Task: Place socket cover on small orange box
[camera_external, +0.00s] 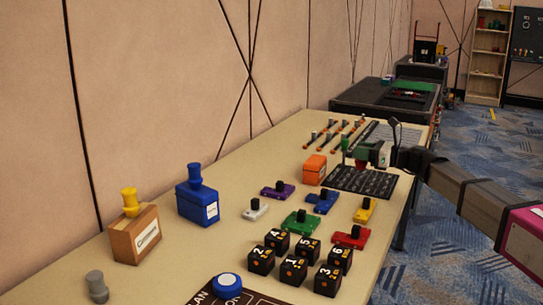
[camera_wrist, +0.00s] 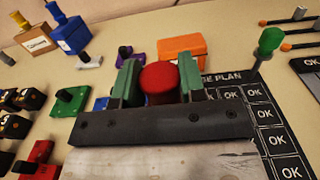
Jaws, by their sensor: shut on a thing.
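The small orange box (camera_external: 315,169) stands on the table at the left edge of the black OK board. It also shows in the wrist view (camera_wrist: 182,47), just beyond my fingers. My gripper (camera_external: 367,154) is above the board, to the right of the orange box and apart from it. Its two green fingers are closed on a round red piece, which I take as the socket cover (camera_wrist: 160,82). The red piece (camera_external: 361,163) shows small below the fingers in the external view. Its lower part is hidden in the wrist view.
The black board (camera_external: 352,181) lies under my gripper. A green-topped stick (camera_wrist: 270,42) stands beside it. Coloured switch blocks and numbered black cubes (camera_external: 293,270) cover the near table. A blue box (camera_external: 197,205) and a wooden box (camera_external: 147,238) stand by the wall.

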